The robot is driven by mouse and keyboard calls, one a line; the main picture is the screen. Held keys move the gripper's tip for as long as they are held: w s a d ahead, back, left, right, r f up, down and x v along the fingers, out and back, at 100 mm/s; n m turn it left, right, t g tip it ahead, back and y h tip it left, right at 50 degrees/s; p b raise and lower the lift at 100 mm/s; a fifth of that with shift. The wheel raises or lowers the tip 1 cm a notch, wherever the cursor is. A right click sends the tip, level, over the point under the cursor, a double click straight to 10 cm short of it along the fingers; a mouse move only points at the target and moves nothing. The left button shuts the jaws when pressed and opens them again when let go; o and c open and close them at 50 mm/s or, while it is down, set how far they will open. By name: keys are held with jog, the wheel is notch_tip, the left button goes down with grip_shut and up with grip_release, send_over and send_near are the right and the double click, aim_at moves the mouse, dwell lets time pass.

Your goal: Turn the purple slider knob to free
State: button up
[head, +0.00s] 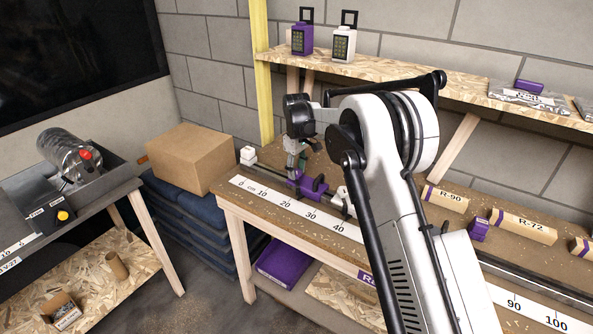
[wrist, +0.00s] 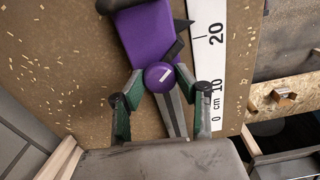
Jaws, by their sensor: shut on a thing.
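The purple slider (head: 313,190) sits on the rail behind the white ruler, around the 20 to 30 marks in the head view. In the wrist view the slider's purple body (wrist: 150,38) carries a round purple knob (wrist: 160,74) with a short, slightly tilted white line on its face. My gripper (head: 297,168) points down at the slider from above. In the wrist view its green-sided fingers (wrist: 159,84) are shut on the knob, one on each side. No lettering for free or locked is readable. My arm hides part of the rail.
The ruler (head: 270,198) runs along the bench front. A shelf with purple and white boxes (head: 344,42) hangs behind.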

aim_at(297, 171)
jog(key=shift+f+m+b, duration=0.1)
jog(key=shift+m+b, duration=0.2)
jog(key=shift+b, duration=0.05)
jog(key=m+b, duration=0.2)
jog(key=shift+m, duration=0.3)
jog(key=shift+m+b, duration=1.15)
jog(key=shift+m, duration=1.15)
jog(key=o, duration=1.2)
jog(key=shift+c, duration=0.2)
notch_tip(297, 171, up, 12)
